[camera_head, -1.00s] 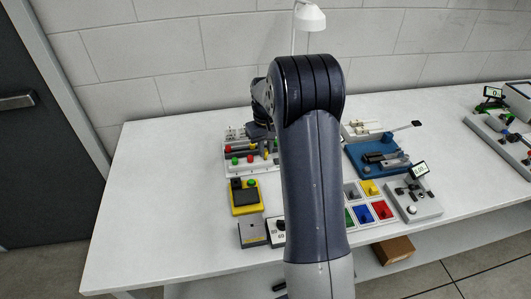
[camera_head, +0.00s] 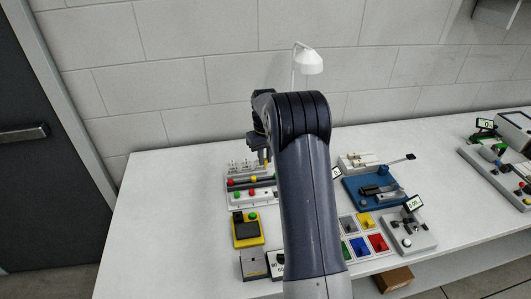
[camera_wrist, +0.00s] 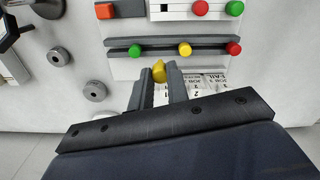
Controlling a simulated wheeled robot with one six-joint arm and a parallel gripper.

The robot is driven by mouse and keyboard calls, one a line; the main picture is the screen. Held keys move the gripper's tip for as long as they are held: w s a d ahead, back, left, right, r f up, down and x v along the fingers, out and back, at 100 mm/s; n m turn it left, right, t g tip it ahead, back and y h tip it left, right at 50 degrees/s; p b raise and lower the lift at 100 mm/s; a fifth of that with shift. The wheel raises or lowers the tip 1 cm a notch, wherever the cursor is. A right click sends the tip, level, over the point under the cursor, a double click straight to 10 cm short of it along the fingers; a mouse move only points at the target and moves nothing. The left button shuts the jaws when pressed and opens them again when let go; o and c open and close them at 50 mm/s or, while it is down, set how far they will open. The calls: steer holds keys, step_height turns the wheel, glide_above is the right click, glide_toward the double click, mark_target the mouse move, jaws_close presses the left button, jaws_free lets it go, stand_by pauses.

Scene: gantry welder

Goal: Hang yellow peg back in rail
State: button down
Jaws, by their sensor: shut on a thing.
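My gripper (camera_wrist: 160,85) is shut on a yellow peg (camera_wrist: 159,71), whose rounded yellow end shows between the fingertips in the wrist view. In the head view my gripper (camera_head: 261,150) is above the back of the peg board, and a bit of the yellow peg (camera_head: 266,156) shows below it. The dark rail (camera_wrist: 210,41) runs across the wrist view beyond the fingertips. It carries a green peg (camera_wrist: 135,50), another yellow peg (camera_wrist: 184,49) and a red peg (camera_wrist: 233,48). Whether the held peg touches anything is unclear.
Printed labels (camera_wrist: 205,80) lie under and beside the fingers. Round grey knobs (camera_wrist: 95,91) are at left. A yellow box (camera_head: 247,230) and a blue fixture (camera_head: 375,188) stand on the white table.

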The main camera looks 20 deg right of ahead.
mark_target(265, 167)
steer(key=shift+f+b, duration=1.7)
steer(key=shift+f, duration=0.9)
steer(key=shift+f+b, duration=0.45)
steer(key=shift+f, duration=0.7)
stand_by(0.3)
steer(key=c, duration=1.3)
jaws_free()
step_height(265, 167, up, 11)
steer(key=shift+f+b, duration=0.1)
steer(key=shift+b, duration=0.3)
